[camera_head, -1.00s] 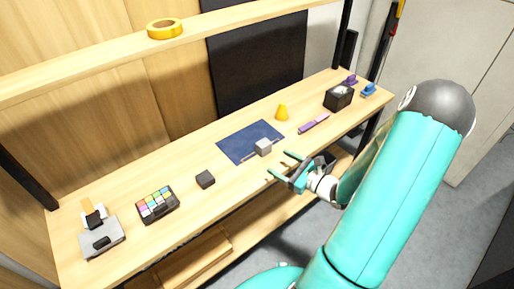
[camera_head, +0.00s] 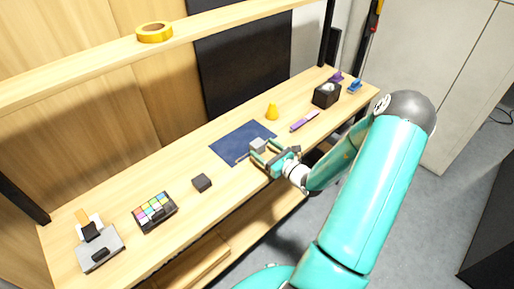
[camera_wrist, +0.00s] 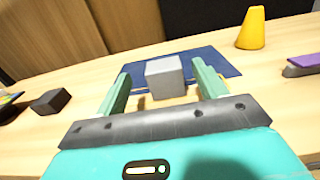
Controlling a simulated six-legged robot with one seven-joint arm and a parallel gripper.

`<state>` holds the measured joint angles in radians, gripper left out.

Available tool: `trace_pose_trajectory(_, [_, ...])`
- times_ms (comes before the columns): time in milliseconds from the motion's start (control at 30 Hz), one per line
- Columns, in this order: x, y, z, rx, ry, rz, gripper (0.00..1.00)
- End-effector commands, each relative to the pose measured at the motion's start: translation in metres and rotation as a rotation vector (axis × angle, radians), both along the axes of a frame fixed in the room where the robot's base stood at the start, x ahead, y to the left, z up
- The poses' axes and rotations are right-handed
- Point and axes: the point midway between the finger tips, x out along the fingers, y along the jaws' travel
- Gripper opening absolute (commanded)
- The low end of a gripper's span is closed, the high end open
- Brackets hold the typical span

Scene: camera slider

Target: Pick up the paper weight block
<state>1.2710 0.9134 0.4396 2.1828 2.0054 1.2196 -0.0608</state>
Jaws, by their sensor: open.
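A light grey block (camera_head: 257,144), which fits the paper weight block, sits on a dark blue sheet (camera_head: 228,149) near its front edge. In the wrist view, the grey block (camera_wrist: 164,78) shows upright between my two green fingers, with the blue sheet (camera_wrist: 222,62) behind it. My gripper (camera_head: 261,150) is open, with its fingertips at the block from the front right. The wrist view shows my gripper (camera_wrist: 161,70) with gaps on both sides of the block. I cannot tell how far the fingertips reach along its sides.
A dark cube (camera_head: 202,183) and a colored-button pad (camera_head: 155,211) lie left on the wooden desk (camera_head: 120,185). A yellow cone (camera_head: 272,112), a purple object (camera_head: 304,121) and a black box (camera_head: 327,95) stand right. A shelf (camera_head: 210,24) with a tape roll runs above.

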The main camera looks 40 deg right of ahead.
Motion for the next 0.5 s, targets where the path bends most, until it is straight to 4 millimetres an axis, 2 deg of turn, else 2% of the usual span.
trace_pose_trajectory(200, [0.034, 0.003, -0.003, -0.001, -0.002, 0.002, 0.71])
trace_pose_trajectory(300, [0.045, 0.004, -0.003, -0.001, -0.001, 0.000, 0.71])
trace_pose_trajectory(500, [0.047, 0.005, -0.003, -0.001, -0.001, -0.001, 0.71])
